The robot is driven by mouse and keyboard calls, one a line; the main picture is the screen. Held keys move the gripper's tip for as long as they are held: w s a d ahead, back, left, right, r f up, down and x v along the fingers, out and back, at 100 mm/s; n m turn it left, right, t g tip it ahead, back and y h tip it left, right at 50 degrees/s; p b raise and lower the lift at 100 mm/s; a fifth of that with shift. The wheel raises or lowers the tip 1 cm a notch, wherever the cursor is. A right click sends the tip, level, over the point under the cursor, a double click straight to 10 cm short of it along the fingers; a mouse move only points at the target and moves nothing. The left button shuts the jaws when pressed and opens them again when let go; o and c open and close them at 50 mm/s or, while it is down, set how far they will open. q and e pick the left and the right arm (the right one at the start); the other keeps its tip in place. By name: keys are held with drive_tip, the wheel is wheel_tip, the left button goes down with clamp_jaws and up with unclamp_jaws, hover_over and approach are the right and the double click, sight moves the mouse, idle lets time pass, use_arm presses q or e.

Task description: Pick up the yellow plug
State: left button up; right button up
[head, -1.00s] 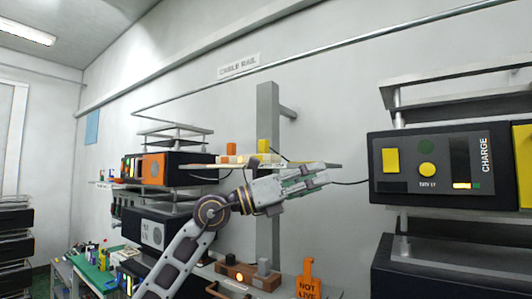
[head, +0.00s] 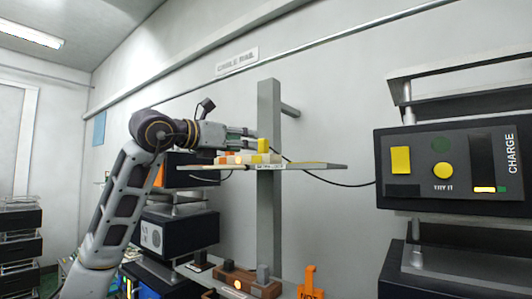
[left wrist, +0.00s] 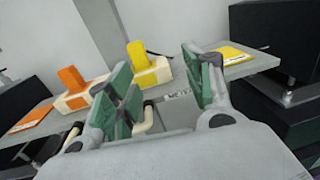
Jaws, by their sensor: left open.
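The yellow plug (head: 263,145) stands upright at the middle of the shelf, in front of the grey post. In the left wrist view the yellow plug (left wrist: 138,55) sits in a cream-and-yellow block, just beyond my fingers. My left gripper (head: 247,139) is at about the plug's height, its tips close to it. In the left wrist view my left gripper (left wrist: 162,88) has its green-padded fingers apart with nothing between them. I cannot tell whether a finger touches the plug. My right gripper is not in view.
An orange plug (left wrist: 72,79) stands in a similar block to the left. A yellow pad (left wrist: 229,53) lies on the shelf (head: 330,166) to the right. A dark cable hangs from the shelf to the CHARGE box (head: 464,187). The grey post (head: 268,215) rises behind the shelf.

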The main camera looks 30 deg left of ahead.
use_arm(q)
drive_tip(key=a, duration=0.1)
drive_tip(key=a+r+y, duration=0.1)
drive_tip(key=s+a+n+y, duration=0.1)
drive_tip(key=shift+a+r, duration=0.1)
drive_tip(key=shift+r, duration=0.05)
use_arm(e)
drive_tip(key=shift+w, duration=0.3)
use_arm(q)
drive_tip(key=p, duration=0.2)
approach(261, 142)
drive_tip(key=shift+w, duration=2.45)
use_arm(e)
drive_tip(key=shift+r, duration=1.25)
use_arm(q)
drive_tip(key=shift+w+r+p, duration=0.15)
drive_tip(key=shift+w+p, duration=0.95)
drive_tip(key=shift+w, duration=0.25)
drive_tip(key=shift+w+d+p, duration=0.15)
drive_tip(key=shift+w+p, duration=0.1)
drive_tip(key=shift+w, duration=0.35)
drive_tip(key=shift+w+d+p, duration=0.15)
drive_tip(key=shift+w+p, duration=0.05)
drive_tip(key=shift+w, duration=0.45)
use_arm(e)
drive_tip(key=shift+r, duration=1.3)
use_arm(q)
drive_tip(key=c, duration=1.1)
